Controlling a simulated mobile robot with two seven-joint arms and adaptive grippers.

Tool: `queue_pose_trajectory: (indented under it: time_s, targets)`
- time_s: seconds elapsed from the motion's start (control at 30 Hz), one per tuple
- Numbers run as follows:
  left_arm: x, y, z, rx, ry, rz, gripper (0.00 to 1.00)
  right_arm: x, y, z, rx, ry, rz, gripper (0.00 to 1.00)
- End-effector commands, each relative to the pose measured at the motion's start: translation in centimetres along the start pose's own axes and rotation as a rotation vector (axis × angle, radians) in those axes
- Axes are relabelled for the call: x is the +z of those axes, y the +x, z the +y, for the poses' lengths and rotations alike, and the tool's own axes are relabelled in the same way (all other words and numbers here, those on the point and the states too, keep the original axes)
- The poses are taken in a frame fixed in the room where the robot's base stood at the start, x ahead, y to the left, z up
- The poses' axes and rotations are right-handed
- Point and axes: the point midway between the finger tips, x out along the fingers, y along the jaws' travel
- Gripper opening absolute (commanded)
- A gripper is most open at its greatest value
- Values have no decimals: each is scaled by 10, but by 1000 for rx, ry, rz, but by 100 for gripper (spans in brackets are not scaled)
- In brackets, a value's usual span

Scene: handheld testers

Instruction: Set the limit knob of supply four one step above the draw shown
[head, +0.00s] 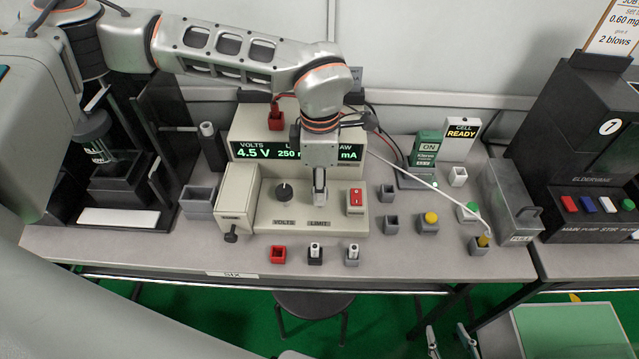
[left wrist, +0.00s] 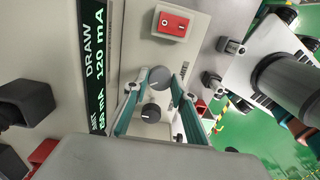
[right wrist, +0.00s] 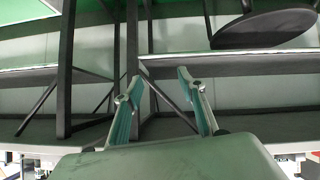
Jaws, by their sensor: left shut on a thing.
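A beige power supply (head: 262,215) stands on the bench, with a green display (head: 256,152) reading 4.5 V and 250 m-something; the rest is hidden by my left arm. In the left wrist view, its display (left wrist: 97,62) reads DRAW 120 mA. My left gripper (head: 319,197) points down over the LIMIT label, hiding the limit knob in the head view. In the left wrist view, it is shut on the dark limit knob (left wrist: 160,77). The volts knob (head: 284,193) is free beside it. My right gripper (head: 450,338) is open and empty below the bench edge.
A red switch (head: 355,200) is right of the limit knob. Red and grey sockets (head: 278,255) line the front. A grey box (head: 510,205) stands further right. A stool (head: 312,304) is below the bench.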

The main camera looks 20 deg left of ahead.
Motion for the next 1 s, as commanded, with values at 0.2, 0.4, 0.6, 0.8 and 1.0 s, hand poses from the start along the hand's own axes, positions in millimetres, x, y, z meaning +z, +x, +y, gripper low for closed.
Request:
queue_pose_trajectory:
  time_s: [0.2,0.4,0.6,0.8,1.0]
  targets:
    - [0,-2,-1,0,-155,1,4,-9,-3,0,-2,6,6,40]
    - [0,-2,-1,-1,-342,1,4,-6,-8,-3,-9,15,-4,40]
    - [0,-1,0,0,-531,1,4,-6,-12,-5,-14,23,-8,40]
    - [0,0,0,-1,-702,1,4,-8,-14,-6,-15,26,-9,40]
    - [0,0,-1,-2,-835,2,4,-8,-14,-5,-15,25,-12,40]
